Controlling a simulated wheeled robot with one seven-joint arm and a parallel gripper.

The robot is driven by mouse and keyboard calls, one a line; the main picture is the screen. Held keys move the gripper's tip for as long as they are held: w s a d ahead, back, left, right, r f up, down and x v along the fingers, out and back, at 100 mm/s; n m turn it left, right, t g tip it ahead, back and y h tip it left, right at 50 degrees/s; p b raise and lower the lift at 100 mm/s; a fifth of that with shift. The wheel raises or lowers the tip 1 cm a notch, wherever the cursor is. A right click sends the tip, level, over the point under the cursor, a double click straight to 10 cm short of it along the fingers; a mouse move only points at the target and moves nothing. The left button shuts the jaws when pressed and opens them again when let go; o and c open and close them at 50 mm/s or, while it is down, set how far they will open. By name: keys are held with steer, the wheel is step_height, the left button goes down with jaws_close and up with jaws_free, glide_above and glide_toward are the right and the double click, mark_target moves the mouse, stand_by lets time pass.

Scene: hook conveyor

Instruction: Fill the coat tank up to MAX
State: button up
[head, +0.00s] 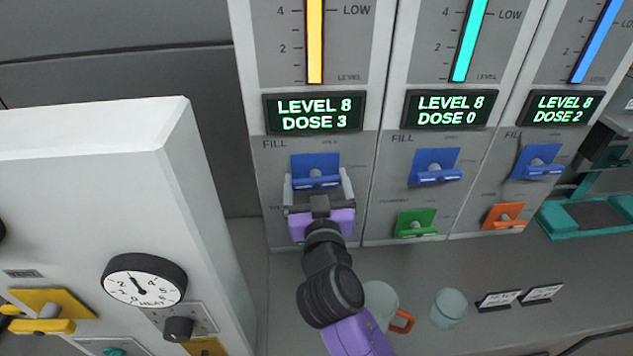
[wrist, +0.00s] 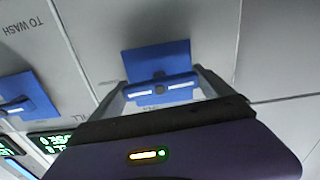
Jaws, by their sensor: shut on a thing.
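My gripper (head: 318,186) is at the left dispenser panel, with its two fingers at either end of the blue fill handle (head: 316,172). It is shut on this handle, which also shows in the wrist view (wrist: 160,90). The panel above has a yellow level gauge (head: 315,40) and a display (head: 313,112) reading LEVEL 8, DOSE 3. The top of the gauge and any MAX mark are out of view. I cannot read which tank is the coat one.
To the right are a teal gauge (head: 469,40) and a blue gauge (head: 597,40), with blue, green and orange handles below. A white cabinet with a HEAT dial (head: 144,279) stands close on the left. A mug (head: 380,301) and a cup (head: 449,307) stand on the counter.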

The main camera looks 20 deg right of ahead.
mark_target(316, 187)
steer(key=n, duration=0.3)
steer(key=shift+n, duration=0.4)
steer(key=shift+n+p, duration=0.4)
steer(key=shift+n, duration=1.1)
steer(key=o, duration=1.1)
steer(key=b+v, duration=0.2)
steer(key=v, duration=0.4)
steer(key=shift+s+a+f, duration=0.1)
steer(key=shift+s+f, duration=0.05)
steer(key=shift+s, duration=0.05)
steer(key=shift+s+a, duration=0.2)
steer(key=shift+s, duration=0.5)
